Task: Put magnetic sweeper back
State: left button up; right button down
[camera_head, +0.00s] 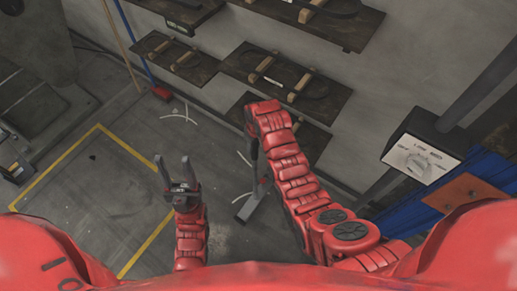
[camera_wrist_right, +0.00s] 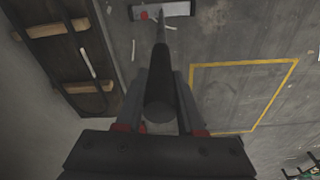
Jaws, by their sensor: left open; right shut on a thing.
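The magnetic sweeper has a dark handle and a pale bar-shaped head (camera_head: 251,205), which is low near the floor in the head view. In the right wrist view its handle (camera_wrist_right: 160,70) runs away from me to the head (camera_wrist_right: 172,10), which has a small red spot. My right gripper (camera_head: 251,140) is shut on the handle and points down; its fingers (camera_wrist_right: 158,98) flank the handle in the wrist view. Whether the head touches the floor is unclear. My left gripper (camera_head: 174,164) is open and empty, left of the sweeper.
Dark wall boards (camera_head: 285,78) with wooden blocks are ahead, one partly behind my right arm. A wooden pole (camera_head: 121,42) and a blue pole (camera_head: 134,42) lean at the wall. A sign (camera_head: 420,158) stands right. Yellow lines (camera_head: 125,147) frame clear floor at left.

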jog(key=shift+w+a, duration=0.1)
jog(key=shift+f, duration=0.15)
notch_tip(320, 180, down, 3)
jog(key=shift+r+p, duration=0.2)
jog(key=shift+p, duration=0.3)
jog(key=shift+w+f, duration=0.1)
jog(key=shift+f, duration=0.2)
jog(key=c, duration=0.5)
grip_release()
jog(key=shift+f, duration=0.15)
